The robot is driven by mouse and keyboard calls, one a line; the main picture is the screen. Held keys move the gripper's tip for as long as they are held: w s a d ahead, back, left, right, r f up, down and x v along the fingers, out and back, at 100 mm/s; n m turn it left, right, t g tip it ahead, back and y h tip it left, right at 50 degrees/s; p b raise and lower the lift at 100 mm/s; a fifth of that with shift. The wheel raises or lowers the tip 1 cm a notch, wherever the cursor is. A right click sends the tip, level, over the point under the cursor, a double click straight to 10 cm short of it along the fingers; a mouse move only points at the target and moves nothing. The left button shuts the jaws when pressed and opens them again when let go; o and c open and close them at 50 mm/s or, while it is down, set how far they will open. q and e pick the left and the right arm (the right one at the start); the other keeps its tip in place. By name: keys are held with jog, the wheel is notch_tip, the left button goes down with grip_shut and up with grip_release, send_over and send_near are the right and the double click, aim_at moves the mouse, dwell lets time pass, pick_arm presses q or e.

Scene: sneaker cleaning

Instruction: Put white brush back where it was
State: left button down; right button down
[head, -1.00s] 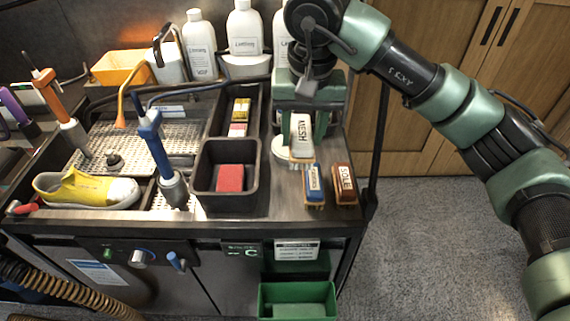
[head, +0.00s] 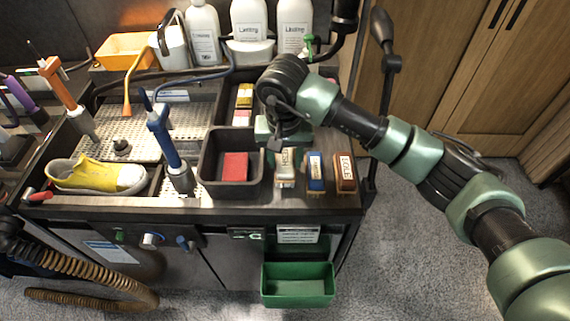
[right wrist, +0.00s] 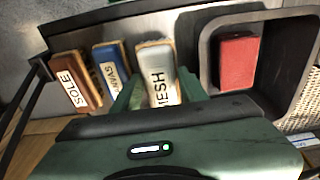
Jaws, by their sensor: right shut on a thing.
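The white brush (head: 286,168), labelled MESH, is at the front of the bench, left of the blue brush (head: 315,172) and the brown SOLE brush (head: 344,173). My right gripper (head: 281,150) is shut on it from behind. In the right wrist view the white brush (right wrist: 158,74) shows between the green fingers, beside the blue brush (right wrist: 112,70) and the brown brush (right wrist: 75,82). Its bristles touch or nearly touch the bench top; I cannot tell which. My left gripper does not show.
A black tray (head: 205,178) with a red block (head: 235,166) stands just left of the white brush. White bottles (head: 248,22) stand at the back. A yellow sneaker (head: 95,175) lies at the left. A green bin (head: 298,290) hangs below the front edge.

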aim_at(284, 162)
notch_tip(284, 162, down, 4)
jog(key=shift+r+p, duration=0.2)
jog(key=shift+p, duration=0.35)
jog(key=shift+f, duration=0.25)
jog(key=shift+f, duration=0.1)
jog(key=shift+f+b, duration=0.1)
jog(key=shift+b, duration=0.25)
jog(key=c, duration=0.8)
grip_release()
jog(key=shift+o, duration=0.2)
